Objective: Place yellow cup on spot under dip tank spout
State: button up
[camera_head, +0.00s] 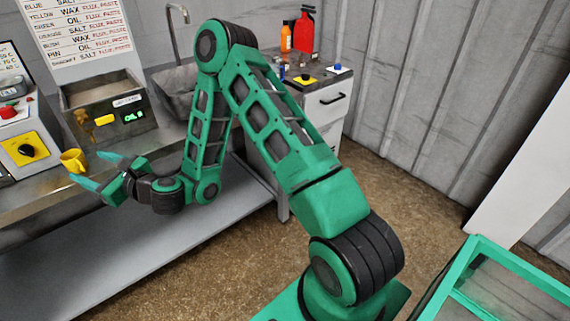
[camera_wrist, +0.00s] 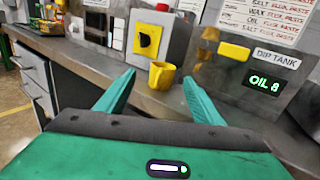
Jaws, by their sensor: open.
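The yellow cup (camera_head: 73,160) appears to stand on the steel counter, left of the dip tank (camera_head: 122,108). It also shows in the wrist view (camera_wrist: 161,75), just beyond the fingertips and centred in the gap between them. My gripper (camera_head: 88,169) is open and empty, with its fingers pointing at the cup. In the wrist view its green fingers (camera_wrist: 159,79) are spread to either side of the cup. I cannot make out a marked spot under the spout.
A control box (camera_head: 27,140) with a red button and black knob on yellow stands left of the cup. A sink (camera_head: 180,85) lies right of the tank. A grey cabinet (camera_head: 322,100) holds bottles at the back. The counter (camera_head: 40,200) is clear before the tank.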

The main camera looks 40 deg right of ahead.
jog(key=s+r+n+g+y, duration=0.2)
jog(key=s+n+g+y, duration=0.4)
jog(key=n, duration=1.2)
jog(key=s+d+f+n+g+h, duration=0.25)
jog(key=s+d+h, duration=0.3)
jog(key=d, duration=0.55)
jog(key=s+d+f+n+g+h, duration=0.1)
jog(key=s+d+n+g+h, duration=0.35)
jog(key=d, duration=0.55)
jog(key=s+d+r+h, duration=0.2)
jog(key=s+d, duration=0.6)
jog(key=s, duration=0.1)
jog(key=s+d+r+g+h, duration=0.1)
jog(key=s+d+r+h, duration=0.1)
jog(key=s+d, duration=0.6)
jog(key=shift+s+d+r+m+g, duration=0.3)
jog(key=shift+s+m, duration=0.1)
jog(key=shift+s, duration=0.85)
jog(key=shift+m+g, duration=0.4)
jog(key=shift+g, duration=0.5)
jog(key=s, duration=0.3)
jog(key=s+d+r, duration=0.1)
jog(key=s, duration=0.1)
jog(key=s+d, duration=0.1)
jog(key=s, duration=0.2)
jog(key=shift+s+d+r, duration=0.2)
jog(key=shift+s+r, duration=0.05)
jog(key=shift+s, duration=0.1)
jog(key=shift+c, duration=1)
